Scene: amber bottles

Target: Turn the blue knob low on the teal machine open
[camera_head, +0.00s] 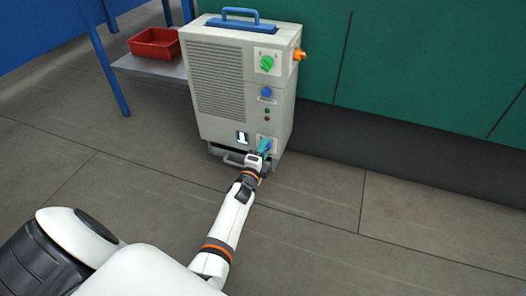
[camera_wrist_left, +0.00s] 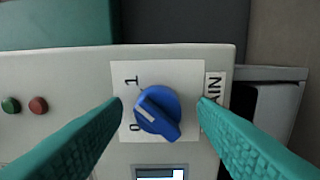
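The machine (camera_head: 224,121) looks pale grey rather than teal and stands on the floor against a green wall. Its low blue knob (camera_wrist_left: 157,112) sits on a white plate (camera_wrist_left: 120,72) marked 0 and 1; a white line on the knob lies on the side of the 0. In the head view the knob is mostly hidden by my gripper. My left gripper (camera_head: 264,147) is at the machine's low front right. In the left wrist view its teal fingers (camera_wrist_left: 160,108) are open, one on each side of the knob, with gaps showing. My right gripper is not in view.
Higher on the machine are a green knob (camera_head: 266,63), another blue knob (camera_head: 266,92), an orange part (camera_head: 300,54) and a blue top handle (camera_head: 240,19). A red tray (camera_head: 155,44) stands on a low shelf at left. The floor at right is clear.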

